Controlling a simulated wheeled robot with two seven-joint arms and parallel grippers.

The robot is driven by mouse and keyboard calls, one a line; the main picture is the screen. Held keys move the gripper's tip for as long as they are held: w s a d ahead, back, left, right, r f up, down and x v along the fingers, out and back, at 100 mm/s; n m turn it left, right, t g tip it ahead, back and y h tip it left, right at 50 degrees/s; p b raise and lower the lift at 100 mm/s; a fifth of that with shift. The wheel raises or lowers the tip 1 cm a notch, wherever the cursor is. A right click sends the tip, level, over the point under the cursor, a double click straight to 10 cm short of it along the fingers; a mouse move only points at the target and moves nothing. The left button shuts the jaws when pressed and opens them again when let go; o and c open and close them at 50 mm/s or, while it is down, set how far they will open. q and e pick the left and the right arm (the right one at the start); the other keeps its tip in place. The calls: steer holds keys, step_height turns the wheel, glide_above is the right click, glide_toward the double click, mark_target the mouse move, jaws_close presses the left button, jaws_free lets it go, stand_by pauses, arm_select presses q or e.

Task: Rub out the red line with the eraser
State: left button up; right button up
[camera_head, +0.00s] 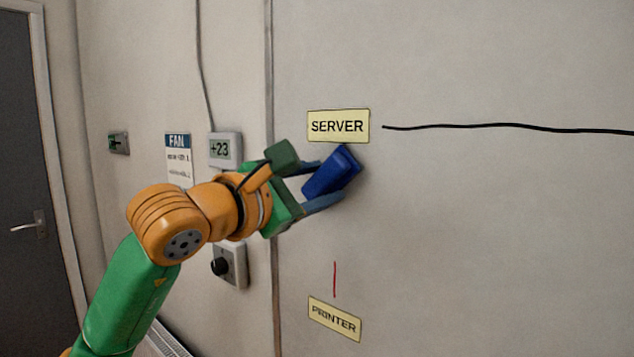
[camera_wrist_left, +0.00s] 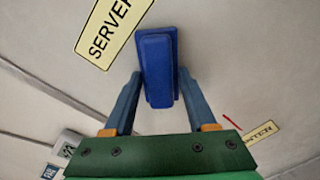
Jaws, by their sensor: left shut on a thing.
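The red line (camera_head: 335,279) is a short, thin upright stroke on the wall, just above the PRINTER label (camera_head: 334,318). It also shows in the left wrist view (camera_wrist_left: 232,122) at the lower right. The eraser is a blue block (camera_head: 331,172), held tilted below the SERVER label. My left gripper (camera_head: 326,184) is shut on the eraser, up and away from the red line. In the left wrist view the eraser (camera_wrist_left: 158,66) sits between the two fingers. I cannot tell whether it touches the wall. My right gripper is not in view.
The SERVER label (camera_head: 338,126) has a long black line (camera_head: 500,126) running right from it. A +23 display (camera_head: 225,149), a FAN sheet (camera_head: 178,160) and a knob box (camera_head: 230,266) are on the wall at left. A dark door (camera_head: 30,190) stands far left.

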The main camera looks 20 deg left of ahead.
arm_select(q)
steer(key=shift+f+b, duration=9.4)
steer(key=shift+f, duration=0.75)
steer(key=shift+r, duration=0.15)
steer(key=shift+s+a, duration=0.1)
steer(key=b, duration=0.2)
glide_toward(330, 296)
steer(key=shift+w, duration=0.35)
steer(key=b+v, duration=0.1)
steer(key=v, duration=0.2)
